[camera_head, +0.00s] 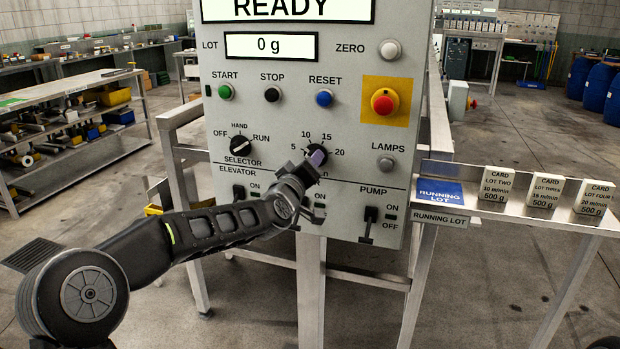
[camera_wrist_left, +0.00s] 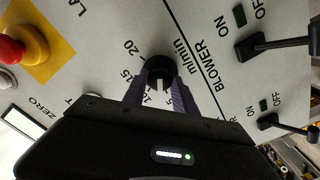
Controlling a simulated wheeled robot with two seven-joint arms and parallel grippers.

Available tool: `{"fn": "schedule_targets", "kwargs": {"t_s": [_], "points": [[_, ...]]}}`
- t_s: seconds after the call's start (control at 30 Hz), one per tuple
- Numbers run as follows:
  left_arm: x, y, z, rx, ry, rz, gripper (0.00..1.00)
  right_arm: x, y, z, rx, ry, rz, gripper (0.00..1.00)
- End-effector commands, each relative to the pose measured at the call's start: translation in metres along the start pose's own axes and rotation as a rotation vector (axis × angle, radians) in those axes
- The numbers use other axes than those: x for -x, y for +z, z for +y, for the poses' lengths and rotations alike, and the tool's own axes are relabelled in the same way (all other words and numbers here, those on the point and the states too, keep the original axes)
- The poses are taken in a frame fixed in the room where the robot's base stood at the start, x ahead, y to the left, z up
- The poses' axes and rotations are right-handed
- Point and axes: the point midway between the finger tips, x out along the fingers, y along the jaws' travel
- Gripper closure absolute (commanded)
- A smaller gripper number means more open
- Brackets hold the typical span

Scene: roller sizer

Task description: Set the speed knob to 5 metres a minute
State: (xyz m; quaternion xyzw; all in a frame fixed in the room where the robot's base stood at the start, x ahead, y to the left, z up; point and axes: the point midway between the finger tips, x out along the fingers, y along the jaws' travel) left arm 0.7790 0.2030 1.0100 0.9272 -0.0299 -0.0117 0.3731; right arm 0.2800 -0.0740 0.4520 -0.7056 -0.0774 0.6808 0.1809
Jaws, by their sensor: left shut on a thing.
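The speed knob (camera_head: 321,147) is a black dial on the grey control panel, with 5, 10, 15 and 20 printed around it. In the left wrist view the knob (camera_wrist_left: 160,67) sits between my two fingers, and its white mark appears to lie on the side between 10 and 5; the exact setting is hard to read. My left gripper (camera_head: 316,156) is shut on the knob, and its fingers (camera_wrist_left: 159,92) partly cover the dial. In the head view the gripper hides the lettering below the knob. My right gripper is not in view.
A selector knob (camera_head: 241,146) sits left of the speed knob. Below are elevator, blower and pump switches, including the pump switch (camera_head: 370,219). A red emergency button (camera_head: 384,102) is at upper right. A shelf (camera_head: 470,208) with lot cards stands at right.

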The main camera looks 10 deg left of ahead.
Motion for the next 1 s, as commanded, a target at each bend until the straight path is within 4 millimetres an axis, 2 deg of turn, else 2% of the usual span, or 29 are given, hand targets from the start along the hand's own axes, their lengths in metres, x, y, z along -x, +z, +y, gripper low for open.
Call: {"fn": "schedule_targets", "kwargs": {"t_s": [0.03,0.3,0.53,0.97,1.0], "points": [[0.0,0.003,-0.003,0.037,0.002,0.003,1.0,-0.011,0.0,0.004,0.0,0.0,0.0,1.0],[0.0,0.002,-0.002,0.217,0.0,0.001,1.0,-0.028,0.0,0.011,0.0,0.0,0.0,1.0],[0.0,0.0,0.0,0.286,0.0,0.001,1.0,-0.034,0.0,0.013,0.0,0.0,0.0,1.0],[0.0,0.0,0.0,0.299,-0.001,0.0,1.0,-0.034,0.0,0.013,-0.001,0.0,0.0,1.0],[0.0,0.0,0.0,0.299,-0.001,0.0,0.64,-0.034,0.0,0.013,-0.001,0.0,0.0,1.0]]}}
